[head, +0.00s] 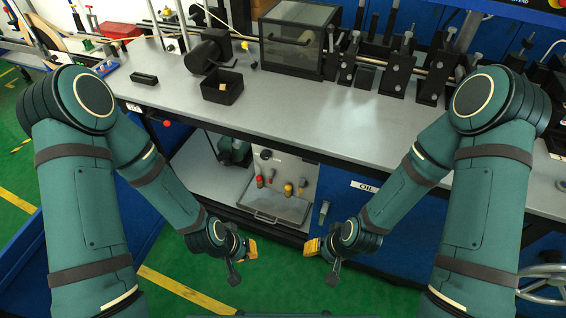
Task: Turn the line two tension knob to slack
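I cannot make out for certain which part is the line two tension knob. Small red and yellow knobs or handles (266,181) show on a pale panel (286,163) below the bench, too small to read any line marking. My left gripper (250,249), with a yellow-orange tip, hangs in front of the bench, below and apart from the panel. My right gripper (312,247), also yellow-orange at the tip, hangs to its right, apart from it. Nothing is seen held. The opening of each is too small to judge.
A grey bench top (299,108) spans the view. On it stand a black open box (222,93), a glass-sided case (298,38) and a row of black brackets (397,73). A grey tray (272,207) sticks out below the panel. A handwheel (543,283) is at lower right.

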